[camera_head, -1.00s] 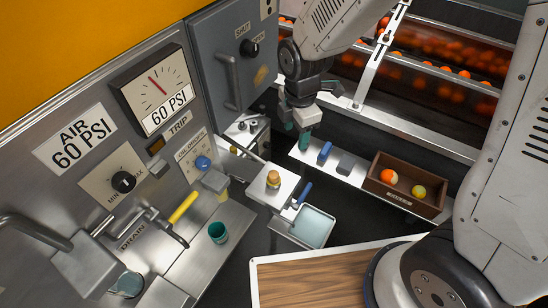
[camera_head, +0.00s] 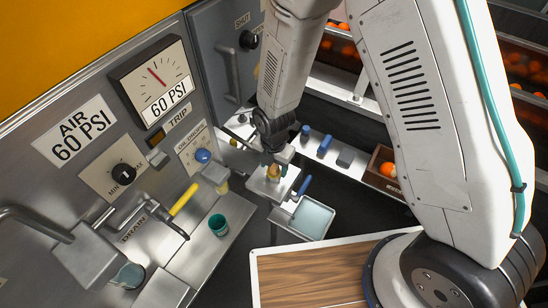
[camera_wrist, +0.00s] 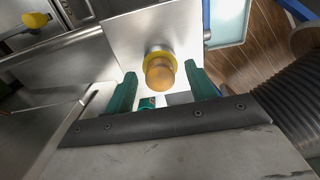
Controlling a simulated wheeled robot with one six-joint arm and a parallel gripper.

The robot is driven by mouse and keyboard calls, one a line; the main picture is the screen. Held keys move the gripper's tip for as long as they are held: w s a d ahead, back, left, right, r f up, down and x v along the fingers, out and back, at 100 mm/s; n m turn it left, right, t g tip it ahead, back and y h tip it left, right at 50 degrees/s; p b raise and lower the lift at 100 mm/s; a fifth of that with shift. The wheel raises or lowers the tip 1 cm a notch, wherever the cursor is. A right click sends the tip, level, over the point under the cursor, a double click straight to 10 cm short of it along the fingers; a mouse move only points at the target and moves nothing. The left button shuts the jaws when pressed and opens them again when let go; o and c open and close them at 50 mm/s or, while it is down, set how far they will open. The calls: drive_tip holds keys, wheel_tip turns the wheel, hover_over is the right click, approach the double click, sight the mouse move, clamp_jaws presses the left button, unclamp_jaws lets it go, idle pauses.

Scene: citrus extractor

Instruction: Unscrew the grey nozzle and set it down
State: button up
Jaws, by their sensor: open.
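My gripper (camera_head: 274,167) is over the pale block (camera_head: 262,187) beside the panel. In the wrist view its two teal fingers (camera_wrist: 159,70) are open, one on each side of a rounded amber-brown piece (camera_wrist: 160,73). That piece sits on a yellow ring (camera_wrist: 159,51) on the pale block. Gaps show between the piece and both fingers, and nothing is held. In the head view the piece (camera_head: 273,174) is partly covered by my gripper.
Blue pieces (camera_head: 325,146) stand on the shelf (camera_head: 338,169) near a wooden box with fruit (camera_head: 388,169). A pale blue tray (camera_head: 312,218) is just in front of the pale block. A green cup (camera_head: 218,225) and yellow-handled lever (camera_head: 184,198) are to the left.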

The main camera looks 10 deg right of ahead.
drive_tip(key=shift+f, duration=0.35)
drive_tip(key=c, duration=1.1)
drive_tip(key=shift+n, duration=0.9)
drive_tip(key=shift+n, duration=0.8)
